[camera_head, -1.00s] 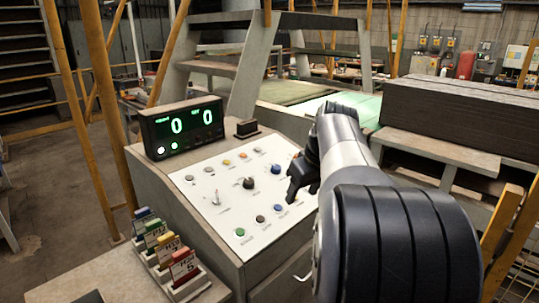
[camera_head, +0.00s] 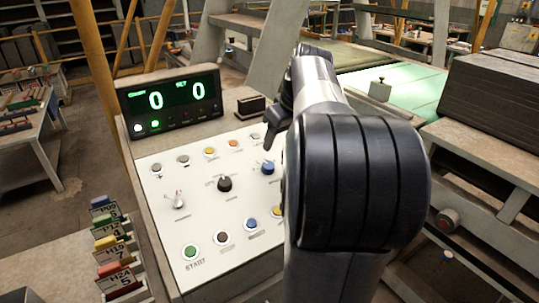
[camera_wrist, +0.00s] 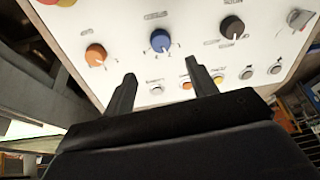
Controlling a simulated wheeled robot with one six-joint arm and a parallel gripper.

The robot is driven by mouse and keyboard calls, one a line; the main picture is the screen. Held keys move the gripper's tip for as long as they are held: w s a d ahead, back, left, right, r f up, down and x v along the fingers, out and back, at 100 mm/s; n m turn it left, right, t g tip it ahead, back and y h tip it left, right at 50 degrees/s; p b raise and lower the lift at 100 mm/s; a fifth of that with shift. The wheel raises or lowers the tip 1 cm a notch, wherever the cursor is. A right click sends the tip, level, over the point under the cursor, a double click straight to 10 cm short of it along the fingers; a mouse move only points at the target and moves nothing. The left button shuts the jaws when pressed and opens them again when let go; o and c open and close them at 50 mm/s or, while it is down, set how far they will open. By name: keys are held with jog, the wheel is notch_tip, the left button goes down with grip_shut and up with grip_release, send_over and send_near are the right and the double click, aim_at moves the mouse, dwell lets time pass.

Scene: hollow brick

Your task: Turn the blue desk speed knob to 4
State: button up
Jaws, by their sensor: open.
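The blue knob (camera_head: 267,168) sits on the right part of the white sloping desk panel (camera_head: 150,225). In the wrist view the blue knob (camera_wrist: 160,41) is ahead of my gripper (camera_wrist: 158,78), roughly midway between the fingertips and beyond them. The fingers are apart and empty, and do not touch the knob. Small marks ring the knob, but its setting is too small to read. In the head view my gripper (camera_head: 268,140) is close to the knob, partly hidden behind my arm. The display (camera_head: 170,100) reads 0 and 0.
A black knob (camera_head: 224,183) and a toggle lever (camera_head: 178,200) are left of the blue knob. An orange knob (camera_wrist: 95,54) and a dark knob (camera_wrist: 231,27) flank it in the wrist view. Buttons, including green START (camera_head: 190,252), line the panel's lower edge. Card racks (camera_head: 112,250) stand left.

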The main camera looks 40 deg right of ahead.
aim_at(269, 164)
jog(key=p+x, duration=0.1)
jog(key=x, duration=0.9)
jog(key=shift+a+f, duration=0.1)
jog(key=shift+f, duration=0.1)
jog(key=c, duration=1)
